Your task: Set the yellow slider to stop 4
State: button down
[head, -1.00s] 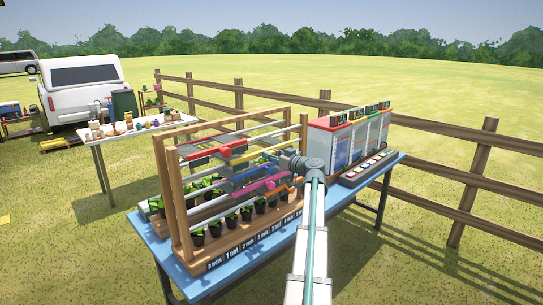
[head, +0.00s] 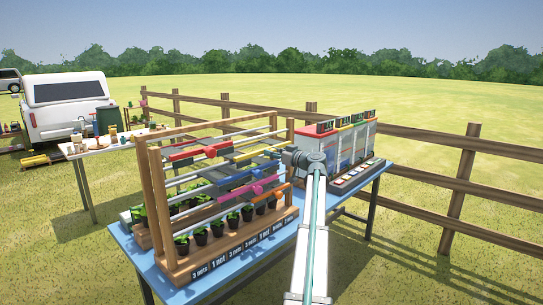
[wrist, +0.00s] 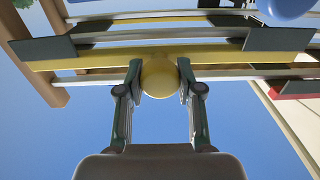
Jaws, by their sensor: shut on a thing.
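The yellow slider's round knob (wrist: 159,77) sits between the two fingers of my gripper (wrist: 160,84), which is shut on it in the wrist view. The yellow rail (wrist: 80,62) runs left to right behind the knob, with dark plates beside it. In the head view my gripper (head: 298,158) is at the right end of the wooden rack (head: 158,205). The yellow knob is hidden there behind my wrist. I cannot read which stop the slider is at.
Other coloured sliders cross the rack, among them a red one (head: 185,155) and a pink one (head: 257,188). Potted plants (head: 201,235) stand below. A coloured-top cabinet (head: 345,150) stands right of the rack on the blue table (head: 130,247). A blue knob (wrist: 288,8) is close by.

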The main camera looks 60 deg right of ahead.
jog(key=c, duration=0.7)
grip_release()
jog(key=shift+d, duration=0.35)
jog(key=shift+c, duration=0.2)
jog(key=shift+s+a, duration=0.1)
jog(key=shift+s+a, duration=0.1)
jog(key=shift+s, duration=0.15)
jog(key=s+a, duration=0.1)
jog(key=s, duration=1)
jog(key=shift+s+a, duration=0.15)
jog(key=shift+a, duration=0.2)
